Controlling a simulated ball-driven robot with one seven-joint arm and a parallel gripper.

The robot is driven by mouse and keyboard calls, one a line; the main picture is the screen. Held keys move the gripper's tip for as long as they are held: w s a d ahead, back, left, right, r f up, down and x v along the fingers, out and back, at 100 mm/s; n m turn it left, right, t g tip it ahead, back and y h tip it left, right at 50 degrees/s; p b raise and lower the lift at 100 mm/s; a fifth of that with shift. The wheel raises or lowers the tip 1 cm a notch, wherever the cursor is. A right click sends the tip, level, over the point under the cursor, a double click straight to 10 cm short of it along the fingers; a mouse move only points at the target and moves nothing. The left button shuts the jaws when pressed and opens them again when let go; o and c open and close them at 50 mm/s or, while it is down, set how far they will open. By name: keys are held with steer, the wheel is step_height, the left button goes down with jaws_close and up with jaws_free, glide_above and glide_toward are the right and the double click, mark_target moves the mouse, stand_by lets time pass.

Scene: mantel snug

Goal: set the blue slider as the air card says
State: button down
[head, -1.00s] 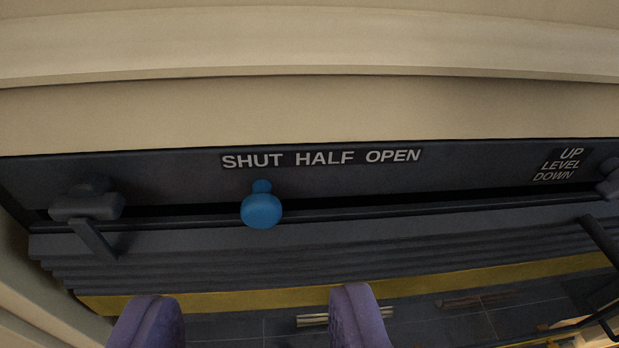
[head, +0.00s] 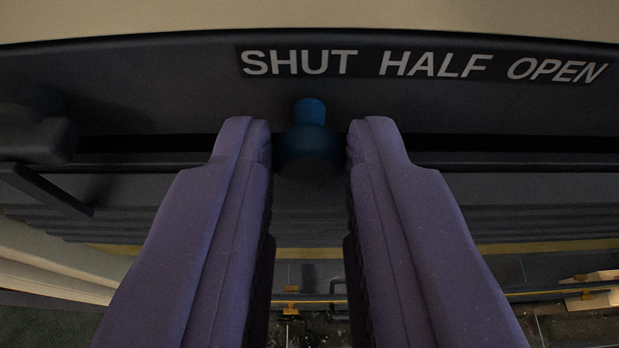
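The blue slider (head: 308,148) is a round knob with a small stem, on a dark slot in the black panel. It sits below the word SHUT on the label strip (head: 420,65), which reads SHUT, HALF, OPEN from left to right. My gripper (head: 309,145) has two purple fingers, one on each side of the knob. The fingers stand apart, with a narrow gap at the left and right of the knob, so it appears not gripped. The air card is not in view.
A dark handle (head: 40,140) with a bar sticks out at the left of the panel. The slot right of my gripper is clear. A pale ledge (head: 330,18) runs above the panel. Pale logs (head: 590,290) lie far below at the right.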

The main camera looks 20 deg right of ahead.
steer(key=d, duration=0.2)
steer(key=s+d+p, duration=0.1)
steer(key=d, duration=0.1)
steer(key=s+d, duration=0.1)
steer(key=d, duration=0.1)
steer(key=shift+s+d+r+p, duration=0.1)
steer(key=shift+d+p, duration=0.05)
steer(key=shift+p, duration=0.25)
steer(key=shift+s+d, duration=0.15)
steer(key=shift+d, duration=0.15)
steer(key=c, duration=1)
jaws_free()
steer(key=shift+d, duration=0.1)
steer(key=p+v, duration=0.2)
steer(key=v, duration=0.6)
steer(key=shift+p, duration=0.35)
